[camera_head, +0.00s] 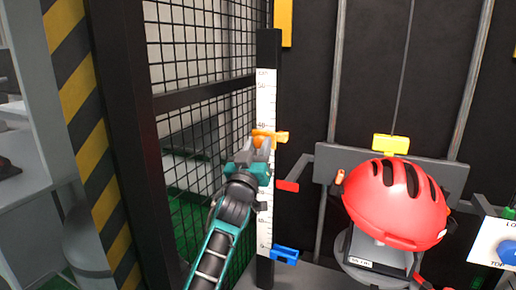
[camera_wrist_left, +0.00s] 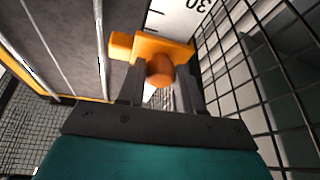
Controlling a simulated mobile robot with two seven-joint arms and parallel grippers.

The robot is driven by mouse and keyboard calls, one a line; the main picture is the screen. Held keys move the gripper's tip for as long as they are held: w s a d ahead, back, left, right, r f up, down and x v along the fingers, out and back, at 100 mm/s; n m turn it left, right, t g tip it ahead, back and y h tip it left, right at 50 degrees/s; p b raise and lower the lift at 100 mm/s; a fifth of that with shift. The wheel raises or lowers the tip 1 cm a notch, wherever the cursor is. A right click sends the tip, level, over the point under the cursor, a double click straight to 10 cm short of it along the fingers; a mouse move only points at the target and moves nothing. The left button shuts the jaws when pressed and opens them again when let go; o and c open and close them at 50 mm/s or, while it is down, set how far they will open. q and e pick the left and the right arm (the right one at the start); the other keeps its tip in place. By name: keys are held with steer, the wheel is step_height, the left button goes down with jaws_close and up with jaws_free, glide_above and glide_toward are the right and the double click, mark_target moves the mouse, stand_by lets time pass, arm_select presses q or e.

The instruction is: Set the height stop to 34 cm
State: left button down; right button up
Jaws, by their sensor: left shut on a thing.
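The orange height stop (camera_head: 271,137) sits on a white upright scale (camera_head: 264,105) fixed to a black post. In the head view it lies just below the 40 mark; its exact reading cannot be told. My left gripper (camera_head: 259,150) comes up from below and is shut on the stop's knob. In the left wrist view, the round orange knob (camera_wrist_left: 160,69) is between the fingers, with the stop's body (camera_wrist_left: 165,46) beyond it. Part of the scale with a 30 (camera_wrist_left: 196,6) shows there. The gripper and arm hide part of the scale in the head view. My right gripper is out of view.
A red helmet (camera_head: 398,202) rests on a grey carriage at right, below a yellow block (camera_head: 390,144). Black mesh (camera_head: 203,100) stands close at left.

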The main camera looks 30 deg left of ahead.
arm_select(q)
steer(key=c, duration=1.1)
jaws_free()
steer(key=shift+o, duration=1.8)
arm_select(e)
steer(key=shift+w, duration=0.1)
arm_select(q)
steer(key=shift+s+f, duration=0.1)
steer(key=v, duration=1.2)
steer(key=shift+s+d, duration=0.15)
steer(key=shift+s, duration=0.15)
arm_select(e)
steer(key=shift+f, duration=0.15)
arm_select(q)
steer(key=shift+f, duration=0.15)
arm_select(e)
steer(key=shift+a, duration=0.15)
